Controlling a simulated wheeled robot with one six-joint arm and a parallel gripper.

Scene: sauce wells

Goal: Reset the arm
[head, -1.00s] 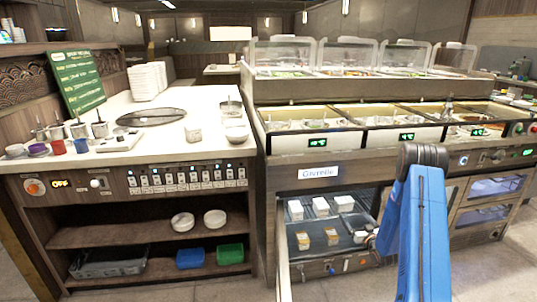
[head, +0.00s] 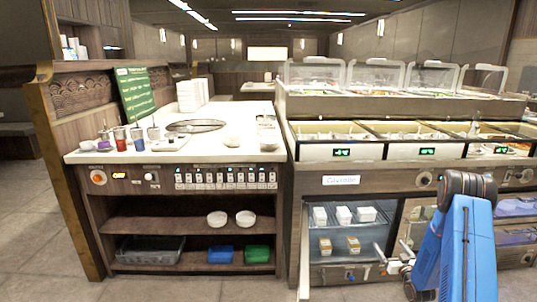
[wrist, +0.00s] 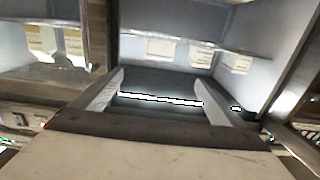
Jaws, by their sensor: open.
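My gripper (wrist: 155,78) is open in the wrist view, with its two pale fingers apart and nothing between them. Beyond the fingers is the inside of a lit cabinet with shelves and pale containers (wrist: 165,48). My blue arm (head: 455,245) stands at the right of the head view, bent at a dark upper joint, in front of the cold counter.
The open compartment below the cold counter (head: 340,180) holds white tubs (head: 343,215) and amber-filled boxes (head: 326,246). Left, a pale worktop (head: 228,150) carries cups and a stack of white trays (head: 192,95). Bowls (head: 245,217) sit on the shelf below. Floor at left is clear.

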